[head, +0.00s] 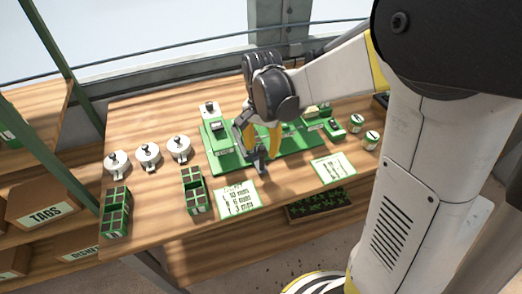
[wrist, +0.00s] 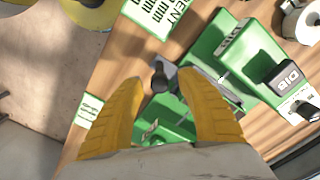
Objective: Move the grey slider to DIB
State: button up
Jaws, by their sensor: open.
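A grey piece with a dark round knob, which looks like the grey slider (wrist: 171,76), sits at the edge of the green seeder (wrist: 202,50) in the wrist view. My gripper (wrist: 160,80) is open, with its two yellow fingers on either side of the knob and a visible gap to each; I cannot tell the height between them.
Three white lidded pots (head: 148,154) and green celled trays (head: 195,192) stand to the left on the wooden table. Printed cards (head: 237,199) lie in front. Small cups (head: 357,123) stand to the right. Shelves with boxes (head: 45,205) are at the left.

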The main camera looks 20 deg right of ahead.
jog(key=shift+f, duration=0.3)
grip_shut()
jog(key=a, duration=1)
jog(key=shift+a, duration=0.15)
